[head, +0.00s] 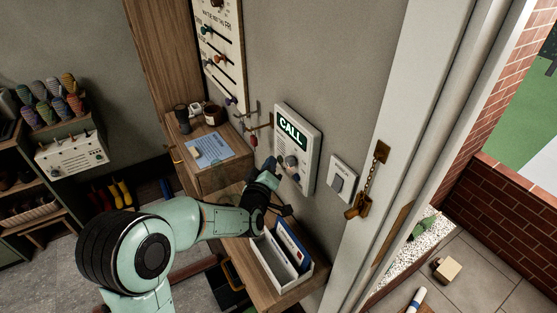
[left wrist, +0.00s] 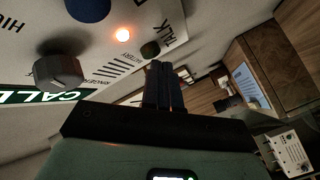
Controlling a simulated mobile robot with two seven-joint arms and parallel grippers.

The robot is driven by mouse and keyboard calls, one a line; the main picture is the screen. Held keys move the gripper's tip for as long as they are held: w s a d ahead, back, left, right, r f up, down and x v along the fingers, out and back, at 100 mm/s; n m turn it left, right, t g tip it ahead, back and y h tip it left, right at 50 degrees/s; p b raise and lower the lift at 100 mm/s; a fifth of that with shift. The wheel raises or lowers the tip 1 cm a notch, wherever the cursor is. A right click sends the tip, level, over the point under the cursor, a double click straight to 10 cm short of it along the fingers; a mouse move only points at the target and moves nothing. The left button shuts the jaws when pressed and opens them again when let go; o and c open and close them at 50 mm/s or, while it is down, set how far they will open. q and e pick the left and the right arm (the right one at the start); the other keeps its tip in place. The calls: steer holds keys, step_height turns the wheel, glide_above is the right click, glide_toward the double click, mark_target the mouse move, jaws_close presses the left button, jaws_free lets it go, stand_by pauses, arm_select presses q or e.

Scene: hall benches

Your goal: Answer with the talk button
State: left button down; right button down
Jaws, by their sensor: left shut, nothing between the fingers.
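The white intercom panel (head: 311,139) with a lit green CALL sign (head: 292,131) is on the wall in the head view. In the left wrist view the dark round talk button (left wrist: 150,49) sits beside the word TALK, near a glowing orange light (left wrist: 123,34). A grey knob (left wrist: 58,74) and a blue button (left wrist: 88,8) are also on the panel. My left gripper (head: 271,166) is in front of the panel's lower left. Its shut, empty fingers (left wrist: 162,68) end close to the talk button; I cannot tell whether they touch it.
A wall switch (head: 341,181) and a door chain (head: 380,165) are right of the panel. A wooden shelf with papers (head: 213,148) and small jars is to the left. Below my gripper, a white tray (head: 270,266) with a blue folder stands on a wooden bench.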

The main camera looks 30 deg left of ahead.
arm_select(q)
steer(key=shift+w+d, duration=0.2)
steer(key=shift+w, duration=0.1)
arm_select(e)
steer(key=shift+s+f, duration=0.1)
steer(key=shift+f, duration=0.15)
stand_by(0.4)
arm_select(q)
steer(key=shift+s+a+b, duration=0.4)
steer(key=shift+s+b, duration=0.3)
steer(key=shift+s, duration=0.1)
arm_select(e)
steer(key=shift+s+f, duration=0.5)
steer(key=shift+f, duration=0.1)
